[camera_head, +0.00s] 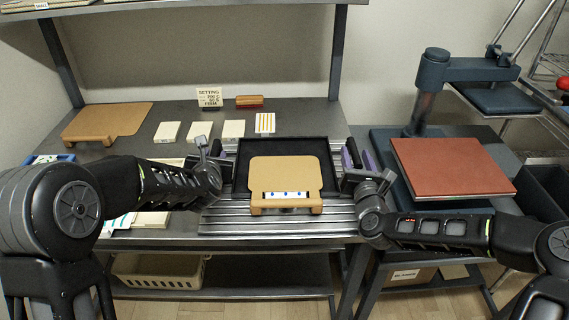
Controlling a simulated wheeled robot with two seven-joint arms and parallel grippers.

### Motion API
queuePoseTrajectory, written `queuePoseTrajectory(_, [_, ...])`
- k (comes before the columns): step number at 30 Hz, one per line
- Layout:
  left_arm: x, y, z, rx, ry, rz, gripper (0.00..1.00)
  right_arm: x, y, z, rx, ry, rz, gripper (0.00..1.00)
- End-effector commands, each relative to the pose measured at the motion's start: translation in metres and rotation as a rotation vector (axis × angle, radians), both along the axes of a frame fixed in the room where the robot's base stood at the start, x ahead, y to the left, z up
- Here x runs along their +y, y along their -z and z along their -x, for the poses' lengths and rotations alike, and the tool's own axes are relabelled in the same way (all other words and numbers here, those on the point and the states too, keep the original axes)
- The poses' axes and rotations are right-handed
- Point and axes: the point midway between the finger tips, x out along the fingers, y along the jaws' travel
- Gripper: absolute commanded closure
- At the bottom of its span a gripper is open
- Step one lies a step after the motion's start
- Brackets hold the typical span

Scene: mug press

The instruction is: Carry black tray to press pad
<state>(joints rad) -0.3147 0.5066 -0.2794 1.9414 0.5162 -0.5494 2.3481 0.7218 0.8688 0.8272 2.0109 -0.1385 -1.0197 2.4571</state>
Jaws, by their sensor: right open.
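The black tray (308,147) lies flat on a ribbed metal surface in the middle of the bench. A tan board (285,173) rests in it, with a white strip (285,195) with blue marks along the board's front edge. My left gripper (226,160) is at the tray's left edge; its fingers are too small and dark to tell whether they hold it. My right gripper (348,172) is open by the tray's right edge. The press pad (451,166) is a flat reddish-brown square on the press base at the right, with nothing on it.
The blue-grey press (432,85) has its upper plate (499,97) swung up behind the pad. Several pale blocks (199,131), a sign (209,96) and another tan board (107,121) are at the back left. A dark bin (541,190) stands right of the press.

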Motion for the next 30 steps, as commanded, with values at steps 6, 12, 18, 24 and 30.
queuePoseTrajectory(6, [0.0002, -0.0002, -0.0001, 0.0, 0.0, 0.0, 0.69, 0.0002, -0.0001, 0.0, 0.0, 0.0, 0.0, 0.54])
queuePoseTrajectory(12, [0.0001, -0.0003, 0.0, -0.001, 0.0, 0.0, 0.86, 0.0002, -0.0002, 0.0001, 0.0, 0.0, 0.0, 0.71])
queuePoseTrajectory(18, [0.0001, -0.0005, 0.0, -0.001, 0.0, 0.0, 1.0, 0.0001, -0.0003, 0.0002, 0.0, 0.0, 0.0, 0.87])
queuePoseTrajectory(24, [0.0001, -0.0006, 0.0, -0.001, 0.0, 0.0, 1.0, 0.0001, -0.0003, 0.0002, 0.0, 0.0, 0.0, 1.0])
queuePoseTrajectory(30, [0.0, -0.0005, 0.0, -0.001, 0.0, 0.0, 1.0, 0.0001, -0.0003, 0.0002, 0.0, 0.0, 0.0, 1.0])
